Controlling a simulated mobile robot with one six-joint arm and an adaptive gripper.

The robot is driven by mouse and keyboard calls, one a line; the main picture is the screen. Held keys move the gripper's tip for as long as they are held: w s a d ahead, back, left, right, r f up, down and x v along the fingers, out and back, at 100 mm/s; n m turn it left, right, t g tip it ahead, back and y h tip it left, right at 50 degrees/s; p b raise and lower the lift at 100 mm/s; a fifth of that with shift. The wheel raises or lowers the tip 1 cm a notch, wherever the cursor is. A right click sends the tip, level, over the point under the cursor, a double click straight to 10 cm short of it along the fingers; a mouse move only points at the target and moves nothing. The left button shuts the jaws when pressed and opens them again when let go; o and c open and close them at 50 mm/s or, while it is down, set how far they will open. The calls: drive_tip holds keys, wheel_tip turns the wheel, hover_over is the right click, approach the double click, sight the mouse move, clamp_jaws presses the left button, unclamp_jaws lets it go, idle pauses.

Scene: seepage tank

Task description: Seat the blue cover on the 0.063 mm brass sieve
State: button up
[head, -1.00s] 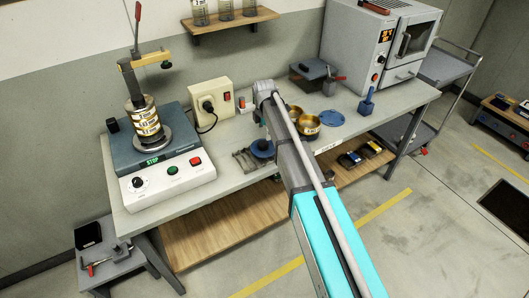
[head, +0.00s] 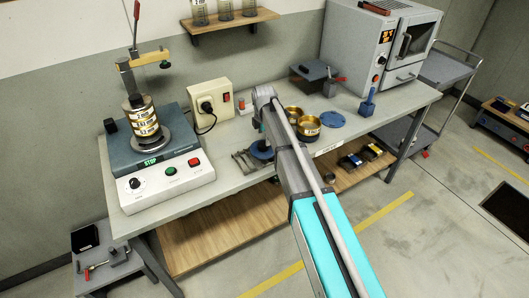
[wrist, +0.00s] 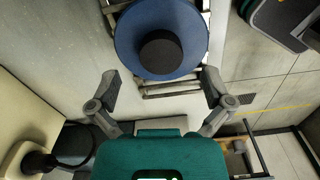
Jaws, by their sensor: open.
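A round blue cover with a black knob (wrist: 165,22) lies just beyond my open fingers in the wrist view, on or above a grey metal rack. In the head view the blue cover (head: 262,152) shows beside the end of my arm. My gripper (wrist: 161,88) is open and empty, its fingertips short of the cover's near edge. In the head view my arm partly hides the gripper. Two brass sieves or pans (head: 307,128) stand on the bench to the right; their size labels are not readable. A stack of labelled brass sieves (head: 141,120) stands on the shaker.
The shaker (head: 168,178) and a beige socket box (head: 211,105) stand to the left. A flat blue disc (head: 332,120) lies right of the brass pans. A blue holder (head: 367,108) and an oven (head: 380,50) are further right.

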sight(264, 144)
drive_tip(key=shift+f+b, duration=1.35)
drive_tip(key=shift+f, duration=0.35)
drive_tip(key=c, duration=1.3)
drive_tip(key=shift+r, duration=0.25)
wheel_tip(264, 144, up, 2)
drive_tip(key=p, duration=0.2)
drive_tip(key=shift+p, duration=0.3)
drive_tip(key=s+r+p, duration=0.3)
drive_tip(key=s, duration=0.1)
drive_tip(key=s+d+r+p, duration=0.1)
drive_tip(key=s+r+p, duration=0.3)
drive_tip(key=s, duration=0.1)
drive_tip(key=s+d+r+p, duration=0.1)
drive_tip(key=s+r+p, duration=0.2)
drive_tip(key=s, duration=0.1)
drive_tip(key=shift+s+d+r, duration=0.25)
drive_tip(key=shift+s+r, duration=0.05)
drive_tip(key=shift+s, duration=0.1)
